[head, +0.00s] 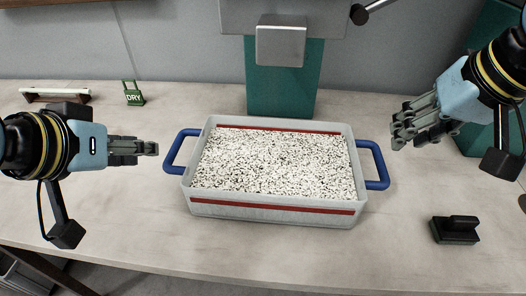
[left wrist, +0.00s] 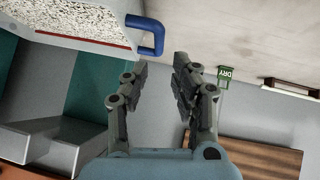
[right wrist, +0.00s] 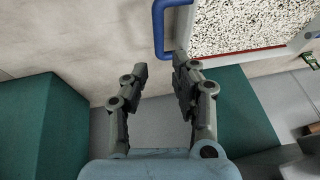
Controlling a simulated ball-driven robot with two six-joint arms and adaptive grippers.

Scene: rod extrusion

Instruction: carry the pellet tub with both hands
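The pellet tub (head: 274,208) is a pale grey box with red stripes, full of white and dark speckled pellets (head: 275,163). It sits level on the table. Its left blue handle (head: 172,151) and right blue handle (head: 380,165) stick out at the ends. My left gripper (head: 155,148) is just left of the left handle, apart from it; the left wrist view shows its fingers (left wrist: 160,65) open and empty with that handle (left wrist: 157,36) beyond the tips. My right gripper (head: 397,135) is above and right of the right handle; the right wrist view shows its fingers (right wrist: 160,65) open, near the handle (right wrist: 158,28).
A teal machine column with a grey hopper box (head: 281,41) stands behind the tub. A black block (head: 455,230) sits at the front right. The table front is clear.

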